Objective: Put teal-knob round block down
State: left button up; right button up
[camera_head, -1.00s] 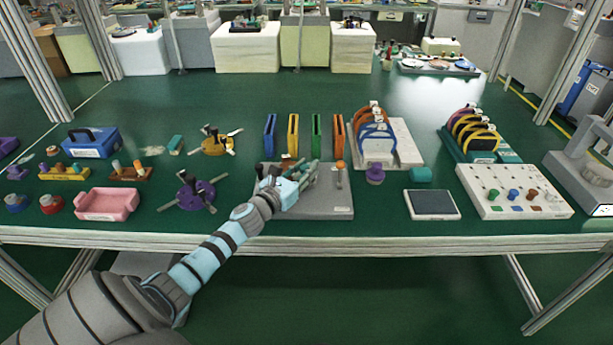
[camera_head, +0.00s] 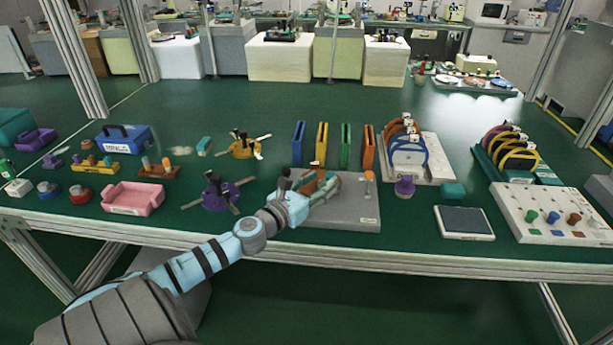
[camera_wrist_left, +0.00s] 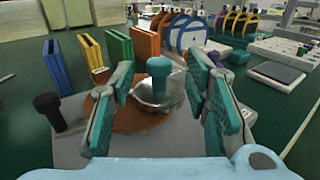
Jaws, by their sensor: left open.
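The teal-knob round block (camera_wrist_left: 158,92) shows in the left wrist view as a shiny, low, round body with a teal knob on top. It stands upright at or on the far edge of a brown disc (camera_wrist_left: 130,118); the exact contact is partly hidden. My left gripper (camera_wrist_left: 160,72) is open, with its teal-padded fingers on either side of the block and a gap to the knob. In the head view my left gripper (camera_head: 322,184) is low over the grey plate (camera_head: 350,208) and hides most of the block. My right gripper is not in view.
A dark-knobbed post (camera_wrist_left: 48,108) stands left of the disc. Upright coloured slotted holders (camera_head: 345,145) stand behind the plate. A purple handled fixture (camera_head: 220,192) lies to the left, and a dark-topped pad (camera_head: 465,221) to the right.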

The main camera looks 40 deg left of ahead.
pick_arm(q)
jog(key=s, duration=0.1)
jog(key=s+b, duration=0.1)
jog(key=s, duration=0.1)
jog(key=s+f, duration=0.1)
jog(key=shift+s+d+b, duration=0.2)
jog(key=shift+d+b, duration=0.1)
jog(key=shift+d, duration=0.05)
jog(key=s, duration=0.1)
jog(key=s+p, duration=0.1)
jog(key=shift+s+r, duration=0.3)
jog(key=shift+r, duration=0.1)
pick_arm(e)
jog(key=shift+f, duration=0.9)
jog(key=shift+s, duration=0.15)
